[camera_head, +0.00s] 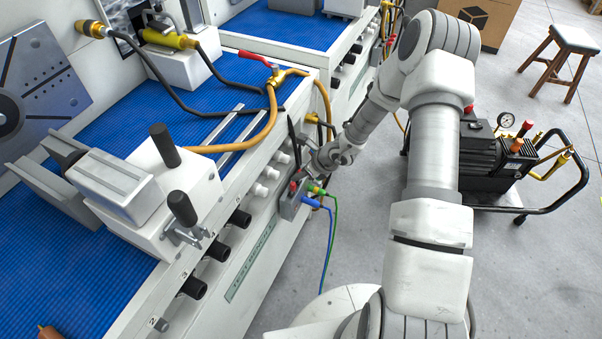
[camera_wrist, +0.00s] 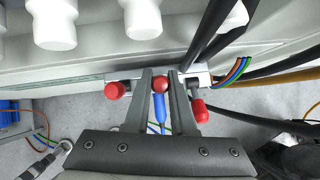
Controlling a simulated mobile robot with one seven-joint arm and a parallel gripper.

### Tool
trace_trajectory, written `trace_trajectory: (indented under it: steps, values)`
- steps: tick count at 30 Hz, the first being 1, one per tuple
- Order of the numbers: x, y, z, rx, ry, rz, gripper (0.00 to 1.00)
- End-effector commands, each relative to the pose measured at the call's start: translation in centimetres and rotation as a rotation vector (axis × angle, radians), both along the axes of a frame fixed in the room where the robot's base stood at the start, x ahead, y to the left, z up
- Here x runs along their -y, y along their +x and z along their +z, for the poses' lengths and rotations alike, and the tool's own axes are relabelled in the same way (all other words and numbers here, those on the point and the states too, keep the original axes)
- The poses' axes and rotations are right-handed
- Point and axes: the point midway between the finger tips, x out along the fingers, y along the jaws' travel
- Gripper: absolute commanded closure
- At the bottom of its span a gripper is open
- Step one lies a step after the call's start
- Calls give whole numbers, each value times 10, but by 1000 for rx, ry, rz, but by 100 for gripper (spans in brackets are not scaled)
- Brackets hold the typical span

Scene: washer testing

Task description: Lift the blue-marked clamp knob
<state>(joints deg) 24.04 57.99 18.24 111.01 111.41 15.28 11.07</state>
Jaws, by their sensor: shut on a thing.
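A small grey clamp block (camera_head: 290,207) is on the front of the bench, with a blue hose fitting (camera_head: 311,202) and a green one (camera_head: 316,189). In the wrist view three red knobs stand along it: a left knob (camera_wrist: 114,91), a middle knob (camera_wrist: 160,84) and a right knob (camera_wrist: 200,111). A blue fitting (camera_wrist: 160,110) shows in line below the middle knob, so this appears to be the blue-marked one. My gripper (camera_wrist: 160,80) has its fingertips closed on either side of this middle knob. In the head view my gripper (camera_head: 308,172) is at the block and partly hides the knobs.
White knobs (camera_head: 260,189) line the bench front above the block. Dark cables (camera_wrist: 210,35) and thin coloured wires (camera_wrist: 238,70) run close to the right of my fingers. A black pump cart (camera_head: 490,150) stands on the floor to the right of my arm.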

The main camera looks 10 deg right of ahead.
Motion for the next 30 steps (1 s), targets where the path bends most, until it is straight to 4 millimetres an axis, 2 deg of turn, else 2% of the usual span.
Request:
trace_trajectory:
  steps: [8,9,13,23,26,30]
  values:
    - [1,-1,-1,-3,-3,0,100]
    - [1,-1,-1,-3,-3,0,71]
    - [0,-1,-1,-2,-2,0,48]
    - [1,-1,1,-1,-1,0,47]
    - [4,-4,9,0,-2,0,47]
    - [15,-14,32,1,-3,-1,47]
